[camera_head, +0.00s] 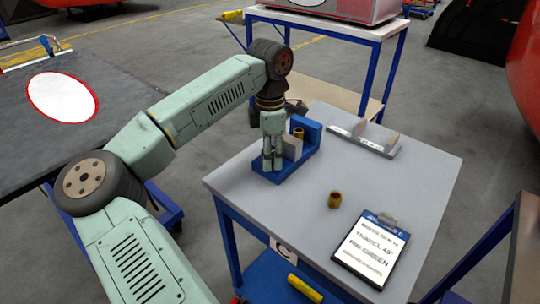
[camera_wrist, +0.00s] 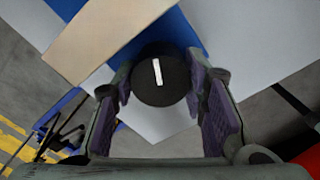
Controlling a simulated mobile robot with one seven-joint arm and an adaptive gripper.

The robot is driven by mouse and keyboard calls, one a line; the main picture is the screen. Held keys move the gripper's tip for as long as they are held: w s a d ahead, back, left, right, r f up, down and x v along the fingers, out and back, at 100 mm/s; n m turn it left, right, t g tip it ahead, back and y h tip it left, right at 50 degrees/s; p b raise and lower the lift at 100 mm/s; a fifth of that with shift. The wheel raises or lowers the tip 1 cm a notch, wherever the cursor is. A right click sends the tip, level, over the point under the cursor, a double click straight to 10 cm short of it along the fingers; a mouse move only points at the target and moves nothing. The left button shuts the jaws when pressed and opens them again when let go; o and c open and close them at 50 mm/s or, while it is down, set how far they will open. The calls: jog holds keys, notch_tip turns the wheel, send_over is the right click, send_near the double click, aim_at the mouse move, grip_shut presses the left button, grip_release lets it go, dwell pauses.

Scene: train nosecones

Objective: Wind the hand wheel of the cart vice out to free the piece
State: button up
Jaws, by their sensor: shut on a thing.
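The blue cart vice (camera_head: 308,128) stands on the grey top of the cart (camera_head: 240,184), near its back left edge. A brass-coloured piece (camera_head: 298,133) shows upright in the vice, partly behind my gripper. In the wrist view the hand wheel (camera_wrist: 160,76) is a dark round knob with a white mark, the mark close to upright. My gripper (camera_head: 272,166) points down at the vice's near end. In the wrist view my gripper (camera_wrist: 166,105) has its purple-padded fingers on both sides of the wheel, shut on it. The wheel is hidden in the head view.
A second brass piece (camera_head: 334,200) stands loose on the cart top. A clipboard with a printed sheet (camera_head: 370,250) lies at the front right. A grey rack (camera_head: 362,141) stands at the back right. A dark table (camera_head: 95,135) stands at the left.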

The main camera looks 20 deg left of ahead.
jog(key=shift+f+n+b, duration=0.25)
jog(key=shift+n+b, duration=0.6)
jog(key=shift+n, duration=0.25)
jog(key=shift+r+n, duration=0.25)
jog(key=shift+n, duration=0.45)
jog(key=o, duration=1.2)
jog(key=shift+c, duration=0.2)
notch_tip(320, 180, up, 12)
